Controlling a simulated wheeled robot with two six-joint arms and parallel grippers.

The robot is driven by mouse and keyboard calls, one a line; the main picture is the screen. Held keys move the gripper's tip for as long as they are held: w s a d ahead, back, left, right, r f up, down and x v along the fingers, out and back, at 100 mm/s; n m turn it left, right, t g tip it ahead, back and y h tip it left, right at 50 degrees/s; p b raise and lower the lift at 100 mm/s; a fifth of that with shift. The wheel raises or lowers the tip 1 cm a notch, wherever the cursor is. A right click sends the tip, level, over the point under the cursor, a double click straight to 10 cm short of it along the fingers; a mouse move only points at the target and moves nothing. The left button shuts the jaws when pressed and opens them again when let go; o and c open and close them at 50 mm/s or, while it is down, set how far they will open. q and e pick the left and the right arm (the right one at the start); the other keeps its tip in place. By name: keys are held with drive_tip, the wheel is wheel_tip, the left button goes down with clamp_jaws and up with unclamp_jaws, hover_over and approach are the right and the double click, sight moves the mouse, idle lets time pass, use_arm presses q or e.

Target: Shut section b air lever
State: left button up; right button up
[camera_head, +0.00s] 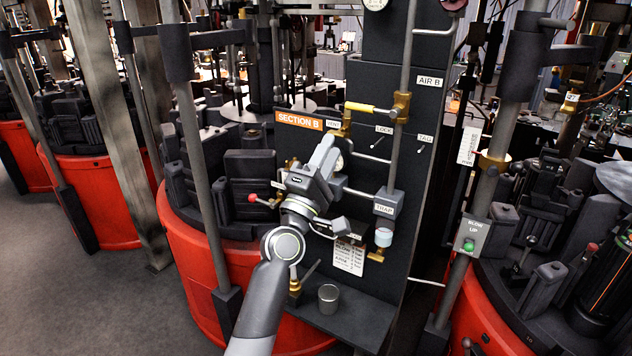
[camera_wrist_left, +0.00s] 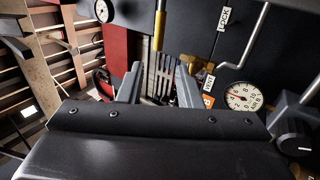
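The section B air lever (camera_head: 368,107) is a yellow handle. It reaches left, roughly level, from a brass valve (camera_head: 400,106) on a vertical grey pipe, across the pipe's line, below the AIR B label (camera_head: 431,82). My left gripper (camera_head: 333,146) is just below and left of the handle, in front of the dark panel, and appears apart from it. In the left wrist view my two fingers (camera_wrist_left: 158,87) stand apart with nothing held between them. A yellow bar (camera_wrist_left: 159,28), which looks like the lever handle, rises beyond the fingertips. My right gripper is not in view.
A brass fitting (camera_head: 345,124) and a pressure gauge (camera_wrist_left: 243,97) are close to my left gripper. The orange SECTION B sign (camera_head: 299,121) is to its left. A TRAP unit (camera_head: 388,203) hangs below the valve. A metal cup (camera_head: 328,298) stands on the lower shelf.

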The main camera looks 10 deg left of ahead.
use_arm(q)
drive_tip(key=b+v, duration=0.1)
drive_tip(key=v, duration=0.4)
drive_tip(key=shift+s+f, duration=0.15)
drive_tip(key=shift+s, duration=0.1)
drive_tip(key=shift+a, duration=0.1)
drive_tip(key=a+f+m+g+y, duration=0.25)
drive_tip(key=f+g, duration=0.25)
drive_tip(key=f, duration=1.5)
drive_tip(key=a+f+m+g+y, duration=0.2)
drive_tip(key=a+f+g, duration=0.15)
drive_tip(key=f, duration=1.65)
drive_tip(key=s+a+f+m+g+y, duration=0.1)
drive_tip(key=s+a+f+m+g, duration=0.15)
drive_tip(key=s+f, duration=0.65)
drive_tip(key=s+a+f+m+g+y, duration=0.1)
drive_tip(key=s+a+f+g, duration=0.15)
drive_tip(key=s+f, duration=0.65)
drive_tip(key=s+a+f+m+g, duration=0.2)
drive_tip(key=s+f, duration=0.4)
drive_tip(key=s, duration=0.5)
drive_tip(key=s+a+f+m+g+y, duration=0.1)
drive_tip(key=s+a+f+m+g, duration=0.1)
drive_tip(key=s+f+g, duration=0.2)
drive_tip(key=s+a+f+m+g, duration=0.2)
drive_tip(key=s+f, duration=0.7)
drive_tip(key=s, duration=1.1)
drive_tip(key=shift+s+a+g+y, duration=0.15)
drive_tip(key=shift+a+g+y, duration=0.15)
drive_tip(key=shift+g, duration=0.25)
